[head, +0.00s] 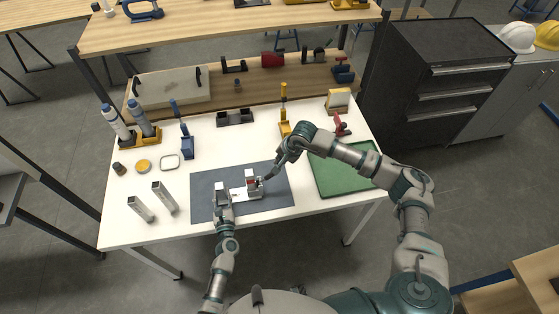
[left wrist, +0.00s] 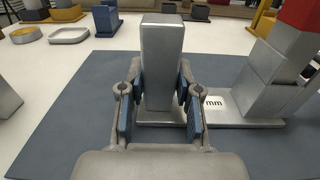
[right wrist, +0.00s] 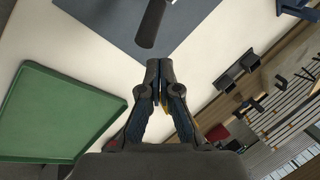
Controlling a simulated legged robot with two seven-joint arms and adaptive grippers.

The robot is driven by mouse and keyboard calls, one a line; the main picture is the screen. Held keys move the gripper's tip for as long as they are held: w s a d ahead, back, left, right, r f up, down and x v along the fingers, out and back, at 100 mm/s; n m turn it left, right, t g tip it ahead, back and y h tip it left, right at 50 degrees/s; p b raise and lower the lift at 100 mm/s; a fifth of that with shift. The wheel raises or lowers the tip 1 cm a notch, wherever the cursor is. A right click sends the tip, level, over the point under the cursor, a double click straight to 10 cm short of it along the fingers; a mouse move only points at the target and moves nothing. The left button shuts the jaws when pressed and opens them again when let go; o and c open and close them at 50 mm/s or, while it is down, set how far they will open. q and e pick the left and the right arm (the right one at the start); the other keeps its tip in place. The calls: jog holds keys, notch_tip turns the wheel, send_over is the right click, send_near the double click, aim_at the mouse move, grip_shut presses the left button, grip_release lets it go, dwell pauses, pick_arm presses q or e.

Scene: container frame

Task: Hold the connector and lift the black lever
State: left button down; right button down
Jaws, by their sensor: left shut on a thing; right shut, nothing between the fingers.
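The connector shows in the left wrist view as a grey metal block (left wrist: 162,62) standing upright on a pale base plate (left wrist: 232,112) marked "mm". My left gripper (left wrist: 160,105) is shut on this block, one blue-padded finger on each side. A second stepped grey block with a red part (left wrist: 300,15) stands to its right. In the head view my left gripper (head: 223,202) is at the left block and my right gripper (head: 268,179) is beside the red-topped block. In the right wrist view my right gripper (right wrist: 158,66) is shut and empty, with the black lever (right wrist: 152,24) just beyond its fingertips, apart.
The assembly sits on a dark grey mat (head: 205,182). A green tray (head: 335,178) lies to the right.

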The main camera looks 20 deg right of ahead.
jog(key=w+d, duration=0.2)
jog(key=w, duration=0.1)
jog(key=v, duration=0.9)
jog(key=shift+s, duration=0.15)
jog(key=shift+d+f, duration=0.1)
jog(key=shift+d, duration=0.05)
pick_arm(q)
jog(key=c, duration=0.7)
grip_release()
